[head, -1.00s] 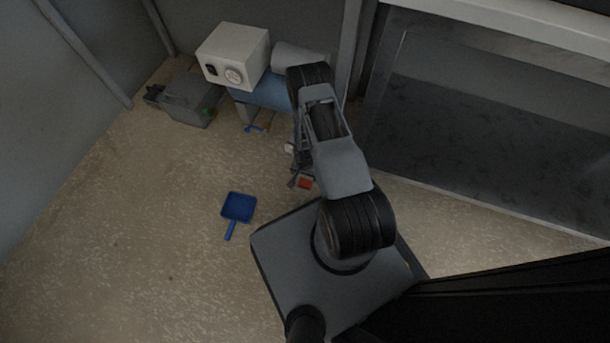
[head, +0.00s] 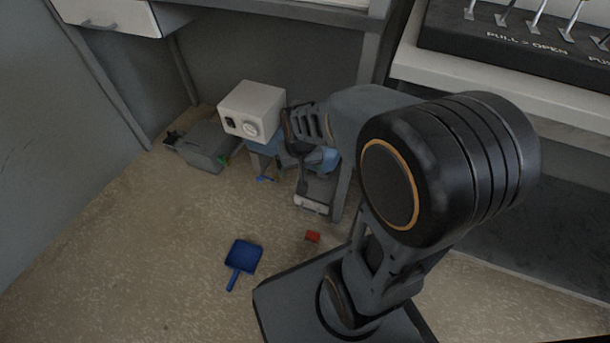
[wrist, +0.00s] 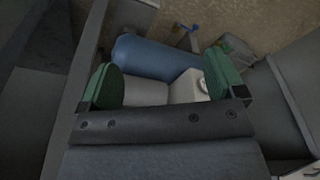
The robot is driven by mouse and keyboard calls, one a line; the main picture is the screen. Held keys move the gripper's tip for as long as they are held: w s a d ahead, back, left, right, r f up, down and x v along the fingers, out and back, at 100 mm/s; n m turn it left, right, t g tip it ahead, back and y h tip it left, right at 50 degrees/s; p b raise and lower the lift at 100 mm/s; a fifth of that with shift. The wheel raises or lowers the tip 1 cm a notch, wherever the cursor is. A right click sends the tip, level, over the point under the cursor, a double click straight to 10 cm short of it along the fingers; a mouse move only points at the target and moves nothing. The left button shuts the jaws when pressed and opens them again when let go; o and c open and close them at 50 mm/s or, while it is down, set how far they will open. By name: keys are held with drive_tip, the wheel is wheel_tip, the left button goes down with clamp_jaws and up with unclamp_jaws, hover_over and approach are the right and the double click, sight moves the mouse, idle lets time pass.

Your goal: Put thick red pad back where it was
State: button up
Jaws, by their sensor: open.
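A small thick red pad (head: 312,236) lies on the tan floor in the head view, to the right of the blue dustpan and in front of my base. Nothing is touching it. My gripper (wrist: 162,80) is open and empty in the wrist view, with its two green-padded fingers apart. Beyond the fingers are a blue cylinder (wrist: 155,60), a grey rounded body and part of a white box (wrist: 187,88). The red pad does not show in the wrist view. In the head view my arm reaches past the pad towards the back, and the fingertips cannot be made out.
The blue dustpan (head: 243,256) lies on the floor. The white box with a dial (head: 252,110) stands above the blue cylinder at the back. A grey case (head: 206,145) lies left of it. A bench with levers (head: 535,18) is at right. The left floor is clear.

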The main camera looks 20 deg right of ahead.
drive_tip(key=s+a+r+n, duration=0.1)
drive_tip(key=s+r+n, duration=0.1)
drive_tip(key=s+r, duration=0.3)
drive_tip(key=s, duration=0.2)
drive_tip(key=shift+s+a+r+t, duration=0.3)
drive_tip(key=shift+s+a+r, duration=0.05)
drive_tip(key=shift+s+a, duration=0.05)
